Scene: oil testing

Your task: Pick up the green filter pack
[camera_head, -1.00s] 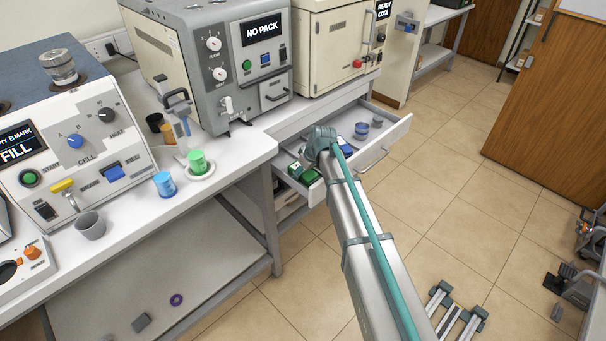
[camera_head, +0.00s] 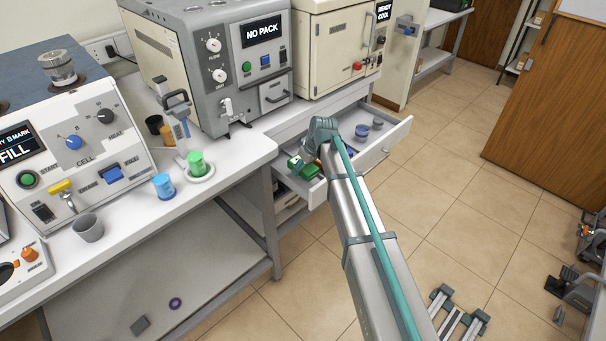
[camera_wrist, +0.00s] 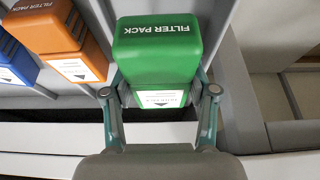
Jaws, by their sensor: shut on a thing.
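The green filter pack (camera_wrist: 158,52) sits upright in the wrist view, with "FILTER PACK" lettering on top and a white label on its near face. My gripper (camera_wrist: 160,90) has one finger on each side of the pack and is shut on it. In the head view, my gripper is over the left part of the open drawer (camera_head: 388,142), largely hidden by my wrist. Green shapes (camera_head: 310,171) show beside it there. Whether the pack's base is clear of the drawer floor cannot be told.
An orange filter pack (camera_wrist: 62,28) and a blue one (camera_wrist: 14,62) stand left of the green pack in the wrist view. Small round containers (camera_head: 362,131) lie further right in the drawer. The worktop (camera_head: 232,150) edge is close on the left.

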